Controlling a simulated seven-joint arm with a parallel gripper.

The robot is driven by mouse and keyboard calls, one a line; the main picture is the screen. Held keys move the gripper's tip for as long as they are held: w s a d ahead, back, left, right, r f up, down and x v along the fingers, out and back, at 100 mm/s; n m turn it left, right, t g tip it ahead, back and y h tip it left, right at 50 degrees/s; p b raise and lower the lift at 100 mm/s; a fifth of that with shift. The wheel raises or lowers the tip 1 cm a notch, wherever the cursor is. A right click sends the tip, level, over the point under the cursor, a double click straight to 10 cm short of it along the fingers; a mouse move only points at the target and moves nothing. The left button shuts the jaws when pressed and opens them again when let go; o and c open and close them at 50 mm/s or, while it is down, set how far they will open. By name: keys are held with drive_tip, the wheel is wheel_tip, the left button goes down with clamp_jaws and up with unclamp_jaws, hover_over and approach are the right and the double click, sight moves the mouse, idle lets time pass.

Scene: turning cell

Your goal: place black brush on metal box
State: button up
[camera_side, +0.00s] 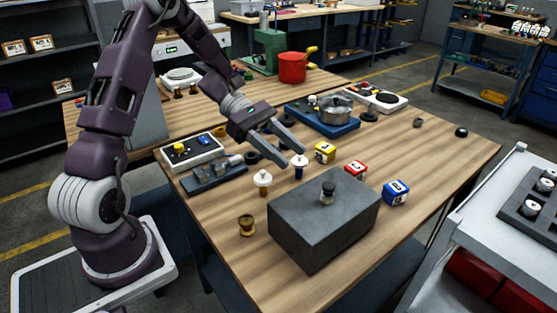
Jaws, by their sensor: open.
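The metal box (318,235) is a large dark grey block near the front of the wooden table. A small black upright piece (327,192) with a paler band stands on its top; it looks like the black brush, but it is too small to be certain. My gripper (293,153) is open, with its two fingers apart, behind and to the left of the box. It is clear of the black piece.
The table's right part is mostly clear.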

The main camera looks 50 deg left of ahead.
drive_tip(key=w+r+n+t+y, duration=0.5)
drive_tip(key=w+r+n, duration=0.1)
drive_tip(key=w+n, duration=0.2)
wheel_tip(320, 180, up, 9)
drive_tip(key=a+n+t+y, duration=0.35)
drive_tip(key=n+y, duration=0.45)
drive_tip(key=n, duration=0.9)
drive_tip(key=s+d+n+g+y, duration=0.1)
drive_tip(key=s+n+g+y, duration=0.25)
drive_tip(key=s+n, duration=1.4)
drive_tip(key=s+d+f+n+g+h, duration=0.1)
drive_tip(key=s+d+f+n, duration=0.1)
drive_tip(key=s, duration=0.4)
drive_tip(key=s+d+f+n+g+h, duration=0.2)
drive_tip(key=s+d+f+n, duration=0.1)
drive_tip(key=s+d+n, duration=0.2)
drive_tip(key=shift+s+d+n, duration=0.15)
drive_tip(key=shift+s+n, duration=0.4)
drive_tip(key=shift+n, duration=0.2)
